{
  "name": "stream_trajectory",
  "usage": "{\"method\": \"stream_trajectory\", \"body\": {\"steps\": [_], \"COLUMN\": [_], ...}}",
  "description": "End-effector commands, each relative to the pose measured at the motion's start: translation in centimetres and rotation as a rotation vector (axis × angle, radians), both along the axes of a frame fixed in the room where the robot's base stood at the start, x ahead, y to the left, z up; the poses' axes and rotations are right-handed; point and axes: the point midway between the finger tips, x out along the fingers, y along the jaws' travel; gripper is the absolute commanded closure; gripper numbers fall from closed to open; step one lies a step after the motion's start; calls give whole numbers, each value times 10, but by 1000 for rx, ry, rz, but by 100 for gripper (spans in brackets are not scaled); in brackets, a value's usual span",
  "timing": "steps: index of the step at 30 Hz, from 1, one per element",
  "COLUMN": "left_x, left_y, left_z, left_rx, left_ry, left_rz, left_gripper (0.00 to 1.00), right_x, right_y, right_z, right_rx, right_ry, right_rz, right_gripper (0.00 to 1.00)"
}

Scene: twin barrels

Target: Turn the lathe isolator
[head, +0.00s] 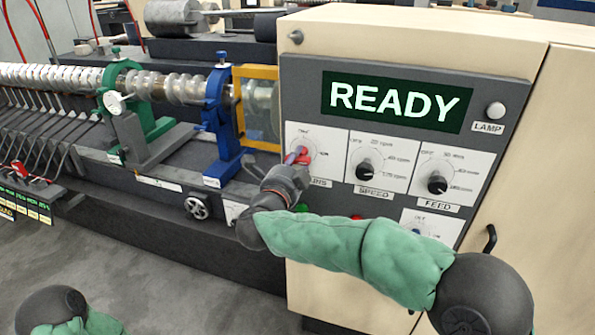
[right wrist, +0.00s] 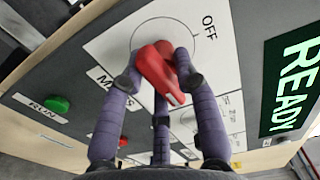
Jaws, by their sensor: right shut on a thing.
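The lathe isolator is a red handle (head: 304,157) on a white plate at the left of the grey control panel. In the right wrist view the red handle (right wrist: 158,68) sits within a circle, with OFF printed beside it and a partly covered MAINS label below. My right gripper (head: 296,156) is at the handle. In its wrist view the purple fingers (right wrist: 157,75) are closed around the handle from both sides, hiding parts of it. My left gripper is out of view; only part of my left arm shows at the bottom left.
The display (head: 397,102) reads READY. The SPEED knob (head: 370,168) and FEED knob (head: 437,184) are right of the isolator. A green RUN button (right wrist: 57,104) and a red button (right wrist: 123,141) lie close by. A yellow-framed guard (head: 257,72) stands left of the panel.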

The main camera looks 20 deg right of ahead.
Motion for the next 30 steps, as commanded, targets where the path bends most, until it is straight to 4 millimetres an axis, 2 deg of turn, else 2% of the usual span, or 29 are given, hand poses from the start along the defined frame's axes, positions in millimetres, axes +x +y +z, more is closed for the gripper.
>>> {"method": "stream_trajectory", "body": {"steps": [1,9,22,23,24,25,30], "left_x": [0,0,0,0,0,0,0], "left_y": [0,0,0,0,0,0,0], "left_z": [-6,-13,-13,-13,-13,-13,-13], "left_rx": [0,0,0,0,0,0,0], "left_ry": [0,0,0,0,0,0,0], "left_rz": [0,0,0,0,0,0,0], "left_gripper": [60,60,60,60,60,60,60], "right_x": [0,0,0,0,0,0,0], "right_y": [1,2,2,2,3,2,2], "right_z": [-11,-10,-10,-10,-10,-9,-6], "right_rx": [16,68,75,74,74,74,74], "right_ry": [5,-29,-32,-32,-32,-32,-37], "right_rz": [0,1,2,2,3,2,3], "right_gripper": [100,100,100,66,55,51,51]}}
